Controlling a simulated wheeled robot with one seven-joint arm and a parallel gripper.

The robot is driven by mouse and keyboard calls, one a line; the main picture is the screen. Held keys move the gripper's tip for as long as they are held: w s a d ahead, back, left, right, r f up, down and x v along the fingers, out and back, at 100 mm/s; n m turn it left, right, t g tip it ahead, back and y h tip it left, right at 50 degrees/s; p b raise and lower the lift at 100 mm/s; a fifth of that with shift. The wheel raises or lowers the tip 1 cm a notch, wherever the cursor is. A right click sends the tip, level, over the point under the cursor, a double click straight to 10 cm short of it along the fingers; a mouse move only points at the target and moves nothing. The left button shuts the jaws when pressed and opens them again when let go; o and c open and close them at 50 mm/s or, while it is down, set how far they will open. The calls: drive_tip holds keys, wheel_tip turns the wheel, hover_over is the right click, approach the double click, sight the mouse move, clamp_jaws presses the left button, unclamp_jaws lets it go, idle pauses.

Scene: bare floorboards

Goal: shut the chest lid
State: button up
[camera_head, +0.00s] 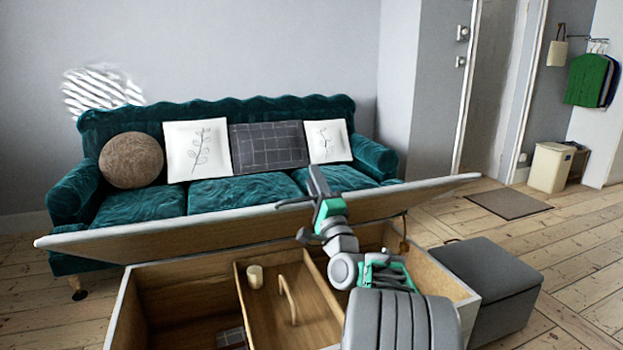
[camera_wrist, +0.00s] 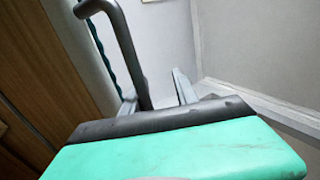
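The chest (camera_head: 122,312) stands open in front of me, with its inside showing. Its lid (camera_head: 180,232) is raised and tilted along the far side, its long edge crossing the head view. My gripper (camera_head: 300,190) is at the lid's upper edge, right of its middle. Its fingers look spread apart, one toward the left and one upward, with nothing seen between them. Whether they touch the lid I cannot tell. In the wrist view a brown wooden surface, likely the lid (camera_wrist: 45,75), fills the left side beside the grey fingers (camera_wrist: 160,90).
Inside the chest are a wooden tray (camera_head: 262,305) with a handle and a pale cylinder (camera_head: 255,277). A grey ottoman (camera_head: 490,285) stands close to the chest's right side. A green sofa (camera_head: 240,193) with cushions is behind the lid. Floor at the right is largely clear.

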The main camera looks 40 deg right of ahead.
drive_tip(key=f+b+v, duration=0.1)
drive_tip(key=b+v, duration=0.7)
drive_tip(key=shift+f, duration=0.35)
idle(0.4)
